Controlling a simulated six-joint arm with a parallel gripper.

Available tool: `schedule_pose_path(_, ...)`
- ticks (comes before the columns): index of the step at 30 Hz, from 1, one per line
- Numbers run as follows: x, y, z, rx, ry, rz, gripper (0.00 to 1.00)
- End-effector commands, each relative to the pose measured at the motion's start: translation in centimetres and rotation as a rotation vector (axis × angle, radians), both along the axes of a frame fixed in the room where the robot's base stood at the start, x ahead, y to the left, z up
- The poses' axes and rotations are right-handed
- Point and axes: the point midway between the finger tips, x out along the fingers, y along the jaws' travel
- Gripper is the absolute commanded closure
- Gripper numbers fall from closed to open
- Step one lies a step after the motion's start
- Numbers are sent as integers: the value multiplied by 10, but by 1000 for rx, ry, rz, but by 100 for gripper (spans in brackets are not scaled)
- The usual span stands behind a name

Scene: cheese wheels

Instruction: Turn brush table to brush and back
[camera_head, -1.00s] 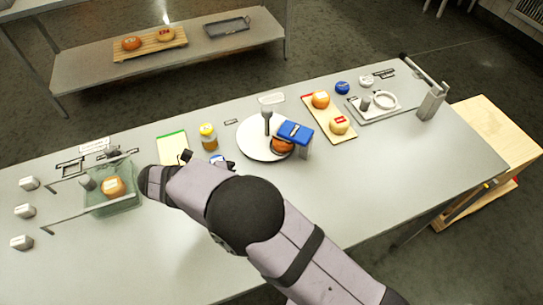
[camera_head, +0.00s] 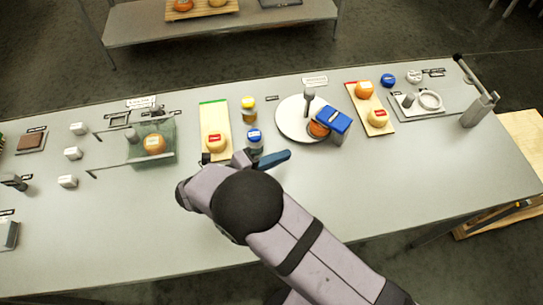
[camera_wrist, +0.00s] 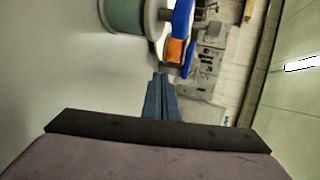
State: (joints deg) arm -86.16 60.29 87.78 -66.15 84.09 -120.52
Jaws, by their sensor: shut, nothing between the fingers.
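The brush table is a white round disc (camera_head: 290,121) with an upright grey peg (camera_head: 309,98) near its far edge. An orange cheese wheel (camera_head: 318,129) sits on its right side, partly hidden by the blue brush block (camera_head: 335,124). My gripper (camera_head: 287,155) has its blue fingers closed and empty, in front of the disc and apart from it. In the wrist view the shut fingers (camera_wrist: 160,82) point at the disc's edge (camera_wrist: 151,20). That view is turned sideways and shows the greenish base (camera_wrist: 122,15), the brush (camera_wrist: 182,22) and the orange wheel (camera_wrist: 175,50).
A blue-lidded jar (camera_head: 254,140) stands close to my wrist, with a yellow-lidded jar (camera_head: 248,108) behind. A board (camera_head: 207,115) with a cheese is left; another board (camera_head: 360,98) with two wheels is right of the disc.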

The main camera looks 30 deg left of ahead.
Motion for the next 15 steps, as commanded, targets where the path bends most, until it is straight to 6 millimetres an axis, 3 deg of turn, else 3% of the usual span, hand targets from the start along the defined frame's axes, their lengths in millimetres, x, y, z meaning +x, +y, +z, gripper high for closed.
schedule_pose_path(6,37,-15,-9,-2,0,-4,100)
schedule_pose_path(15,73,-29,-13,0,0,-3,100)
